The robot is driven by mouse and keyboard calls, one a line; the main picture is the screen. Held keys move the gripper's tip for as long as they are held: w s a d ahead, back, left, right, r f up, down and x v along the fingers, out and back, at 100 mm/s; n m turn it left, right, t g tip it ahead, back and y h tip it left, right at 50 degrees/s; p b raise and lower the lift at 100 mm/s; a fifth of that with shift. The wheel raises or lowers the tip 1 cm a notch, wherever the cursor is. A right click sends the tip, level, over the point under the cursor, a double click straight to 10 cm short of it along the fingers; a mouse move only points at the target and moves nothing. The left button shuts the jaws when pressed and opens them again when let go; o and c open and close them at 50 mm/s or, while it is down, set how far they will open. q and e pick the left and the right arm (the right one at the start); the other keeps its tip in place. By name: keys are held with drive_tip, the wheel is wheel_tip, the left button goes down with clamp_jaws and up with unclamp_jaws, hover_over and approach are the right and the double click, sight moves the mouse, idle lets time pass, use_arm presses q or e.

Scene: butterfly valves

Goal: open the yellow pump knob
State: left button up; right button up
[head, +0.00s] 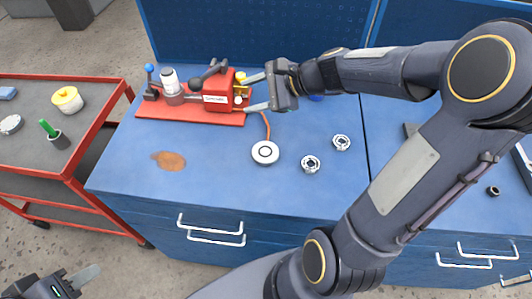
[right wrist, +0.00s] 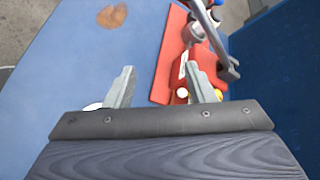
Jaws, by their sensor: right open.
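The red pump (head: 217,92) stands on a red baseplate (head: 190,115) at the back of the blue bench. Its yellow knob (head: 241,77) is at the pump's right end, next to the upper finger of my right gripper (head: 247,93). In the right wrist view, a small yellow part (right wrist: 218,95) shows beside the right-hand finger, partly covered by it. The right gripper is open, its fingers spread at the pump's right end, with nothing clearly held between them. My left gripper (head: 75,284) is at the bottom left, away from the bench top; its finger opening is unclear.
A black lever, a white-topped cylinder (head: 169,79) and a blue-tipped lever share the baseplate. A white disc (head: 265,152) and two metal rings (head: 310,164) lie on the bench. A red cart (head: 100,80) stands left.

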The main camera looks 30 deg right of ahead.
drive_tip(key=s+a+f+n+g+h+b, duration=0.1)
drive_tip(key=s+a+n, duration=0.1)
drive_tip(key=s+n, duration=0.3)
drive_tip(key=s+a+f+n+g+h+b, duration=0.1)
drive_tip(key=s+a+n+b, duration=0.1)
drive_tip(key=s+n, duration=0.4)
drive_tip(key=s+a, duration=0.1)
drive_tip(key=s, duration=0.2)
drive_tip(key=shift+s+f+g, duration=0.2)
drive_tip(key=shift+f+g, duration=0.1)
drive_tip(key=shift+f, duration=0.05)
drive_tip(key=shift+c, duration=0.2)
